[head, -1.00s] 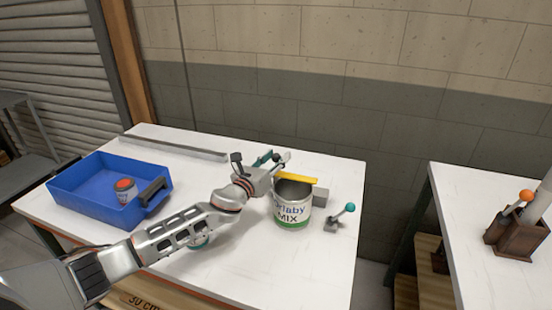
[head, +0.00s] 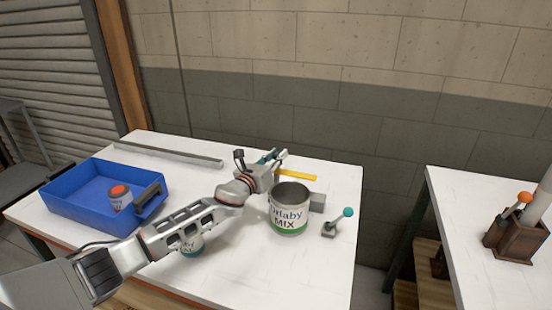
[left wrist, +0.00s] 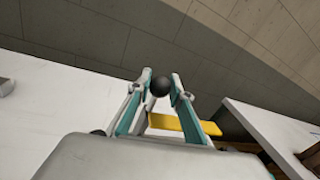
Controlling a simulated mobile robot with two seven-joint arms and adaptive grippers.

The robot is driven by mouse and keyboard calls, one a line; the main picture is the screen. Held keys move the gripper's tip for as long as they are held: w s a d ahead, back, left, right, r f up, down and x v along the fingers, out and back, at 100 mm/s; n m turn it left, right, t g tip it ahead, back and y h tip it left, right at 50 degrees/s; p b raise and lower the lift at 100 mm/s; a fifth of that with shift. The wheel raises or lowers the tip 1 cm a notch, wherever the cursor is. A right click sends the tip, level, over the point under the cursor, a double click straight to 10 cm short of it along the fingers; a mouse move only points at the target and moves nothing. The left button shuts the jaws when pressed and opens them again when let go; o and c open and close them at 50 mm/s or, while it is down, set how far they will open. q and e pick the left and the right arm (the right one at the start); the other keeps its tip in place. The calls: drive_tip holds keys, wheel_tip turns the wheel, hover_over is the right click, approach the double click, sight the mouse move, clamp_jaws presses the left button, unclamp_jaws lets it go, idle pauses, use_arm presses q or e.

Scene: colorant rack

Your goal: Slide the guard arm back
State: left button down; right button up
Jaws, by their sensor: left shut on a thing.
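The guard arm (head: 298,175) is a yellow bar behind the open mix can (head: 289,212), clear of its mouth in the head view. It also shows in the left wrist view (left wrist: 165,122), with a black ball knob (left wrist: 162,87) in front of the wall. My left gripper (head: 275,157) is at the bar's left end, beyond the can. Its teal fingers (left wrist: 162,84) are shut on the black knob. The gripper hides the bar's left end in the head view. My right gripper is not in view.
A blue tray (head: 75,212) with a red-topped tin (head: 119,197) stands at the left. A lever with a teal ball (head: 347,212) stands right of the can. A grey rail (head: 168,153) lies along the back. A second table (head: 465,230) holds a wooden box (head: 515,242).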

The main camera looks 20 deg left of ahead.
use_arm(q)
drive_tip(key=c, duration=1.8)
unclamp_jaws()
drive_tip(key=shift+s+a, duration=0.1)
drive_tip(key=shift+s, duration=0.05)
drive_tip(key=v, duration=1.1)
drive_tip(key=shift+s+a, duration=0.1)
drive_tip(key=shift+s, duration=0.3)
